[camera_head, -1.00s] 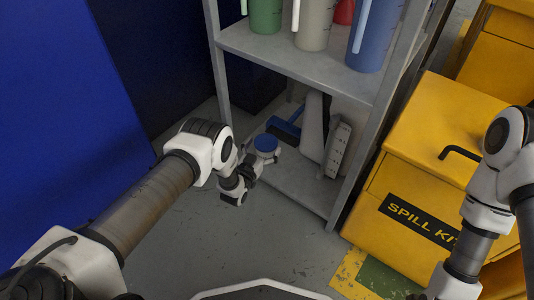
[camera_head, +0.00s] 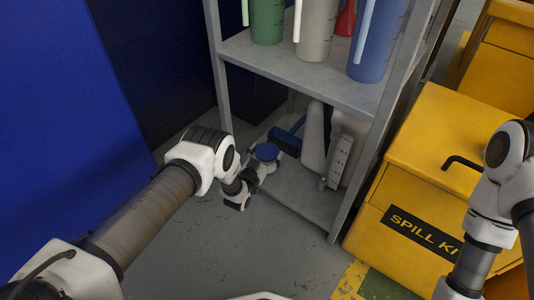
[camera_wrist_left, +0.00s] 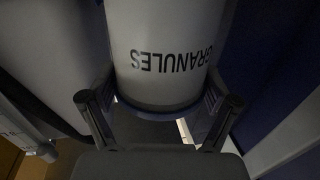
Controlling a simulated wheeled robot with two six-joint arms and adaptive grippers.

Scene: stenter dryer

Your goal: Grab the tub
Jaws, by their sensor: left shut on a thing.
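The tub is white with the dark word GRANULES and fills the top middle of the left wrist view (camera_wrist_left: 165,45). In the head view its round blue lid (camera_head: 266,152) shows at the left front edge of the shelf unit's bottom shelf, with its body mostly hidden by my gripper. My left gripper (camera_head: 254,175) is shut on the tub, with one finger on each side of it in the left wrist view (camera_wrist_left: 158,103). I cannot tell whether the tub rests on the shelf or is just off it. My right gripper is out of view.
The grey shelf unit (camera_head: 305,72) holds several jugs above. A blue brush (camera_head: 286,138) and white containers (camera_head: 314,140) stand behind and right of the tub. A yellow spill kit box (camera_head: 420,190) is at right, a blue panel (camera_head: 70,110) at left. Floor in front is clear.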

